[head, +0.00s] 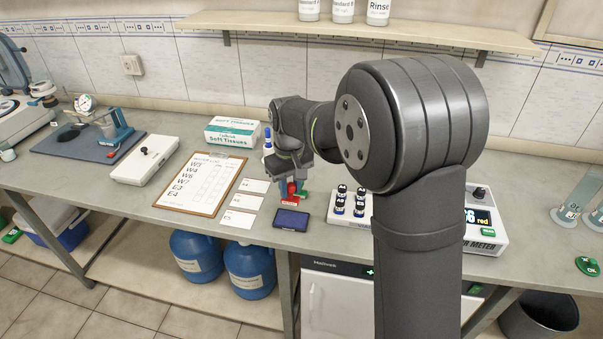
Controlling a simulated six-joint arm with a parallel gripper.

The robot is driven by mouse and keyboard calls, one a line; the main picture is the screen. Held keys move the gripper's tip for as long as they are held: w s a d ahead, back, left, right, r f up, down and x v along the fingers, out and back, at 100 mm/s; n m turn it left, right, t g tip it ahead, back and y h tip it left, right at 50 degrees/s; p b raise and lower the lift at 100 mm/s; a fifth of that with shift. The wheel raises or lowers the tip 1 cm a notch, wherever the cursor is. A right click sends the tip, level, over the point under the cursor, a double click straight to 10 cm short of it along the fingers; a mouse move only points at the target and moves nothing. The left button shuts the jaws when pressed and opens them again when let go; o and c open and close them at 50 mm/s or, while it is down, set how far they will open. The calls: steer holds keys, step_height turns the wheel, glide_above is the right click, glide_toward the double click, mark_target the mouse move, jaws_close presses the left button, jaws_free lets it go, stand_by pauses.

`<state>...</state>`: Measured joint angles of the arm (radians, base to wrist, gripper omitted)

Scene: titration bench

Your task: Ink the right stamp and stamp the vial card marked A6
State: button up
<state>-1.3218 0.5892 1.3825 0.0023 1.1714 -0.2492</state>
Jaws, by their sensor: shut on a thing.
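My gripper (291,179) points down over the bench and is shut on a red-handled stamp (291,188). The stamp is at or just above the bench, behind the dark blue ink pad (291,220); I cannot tell whether it touches the bench. A green piece (301,195), perhaps another stamp, shows close to its right. Three white cards lie in a column left of the stamps: a back card (254,186), a middle card (245,201) that seems to read A6, and a front card (239,217). Their small print is hard to read.
A clipboard (201,184) lies left of the cards. A meter (482,222) showing "C6 red" is farther right. A tissue box (232,131) and a blue-capped bottle (268,141) stand behind.

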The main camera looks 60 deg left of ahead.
mark_target(291, 198)
steer(key=shift+f, duration=2.85)
steer(key=shift+f, duration=0.6)
steer(key=shift+r, duration=0.1)
steer(key=shift+r, duration=3.5)
steer(key=s+a+f, duration=0.1)
steer(key=s+a, duration=0.5)
steer(key=a, duration=0.7)
steer(key=shift+s+f, duration=0.15)
steer(key=shift+f, duration=1.3)
steer(key=shift+s+f, duration=0.1)
steer(key=shift+f, duration=1.35)
steer(key=shift+f, duration=0.6)
